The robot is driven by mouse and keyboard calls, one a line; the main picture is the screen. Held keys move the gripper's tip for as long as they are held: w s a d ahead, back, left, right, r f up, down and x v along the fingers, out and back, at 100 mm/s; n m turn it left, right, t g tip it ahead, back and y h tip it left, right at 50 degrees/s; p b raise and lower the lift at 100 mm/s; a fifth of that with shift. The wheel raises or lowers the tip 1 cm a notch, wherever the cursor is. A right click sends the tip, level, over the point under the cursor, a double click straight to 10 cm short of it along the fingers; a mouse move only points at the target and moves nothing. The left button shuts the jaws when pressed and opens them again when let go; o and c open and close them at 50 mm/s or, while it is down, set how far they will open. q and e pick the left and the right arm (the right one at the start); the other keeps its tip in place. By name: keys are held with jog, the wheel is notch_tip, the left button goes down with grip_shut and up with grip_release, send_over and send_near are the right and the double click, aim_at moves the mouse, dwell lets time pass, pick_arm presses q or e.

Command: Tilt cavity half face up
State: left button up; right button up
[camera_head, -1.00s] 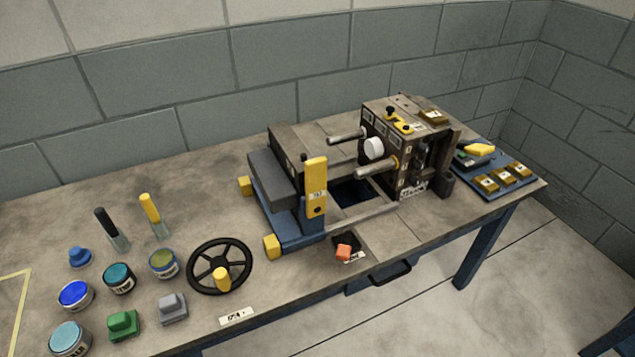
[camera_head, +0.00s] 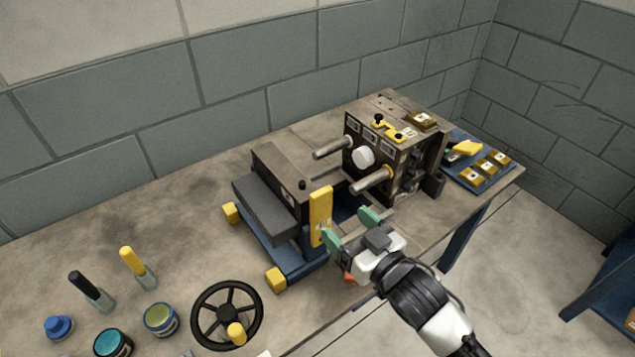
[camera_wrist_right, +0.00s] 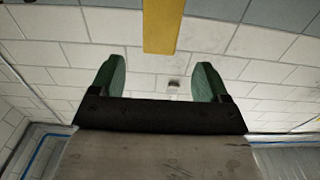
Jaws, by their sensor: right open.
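The mould half on the left (camera_head: 285,177), a dark block with a grey slab (camera_head: 265,208) at its front, stands on a blue tilting frame (camera_head: 262,238); I take it to be the cavity half. A yellow upright lever (camera_head: 320,210) rises at its right side and shows at the top of the right wrist view (camera_wrist_right: 162,25). My right gripper (camera_head: 352,226) is open, its green fingers just right of the lever. In the right wrist view the fingers (camera_wrist_right: 158,75) are spread, with the lever's end between and beyond them. Contact cannot be told. My left gripper is not in view.
The other mould half (camera_head: 398,150), with guide pins (camera_head: 371,180) and a white round boss (camera_head: 363,157), stands to the right. A black handwheel (camera_head: 227,313), jars and brushes occupy the front left. A blue tray with brass blocks (camera_head: 475,168) lies at the far right.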

aim_at(324, 201)
jog(key=x, duration=0.3)
jog(key=p+x, duration=0.1)
jog(key=x, duration=0.6)
jog(key=shift+w+a+r, duration=0.1)
jog(key=shift+w+r, duration=0.1)
jog(key=shift+r, duration=0.05)
jog(key=shift+c, duration=0.2)
jog(key=c, duration=1.2)
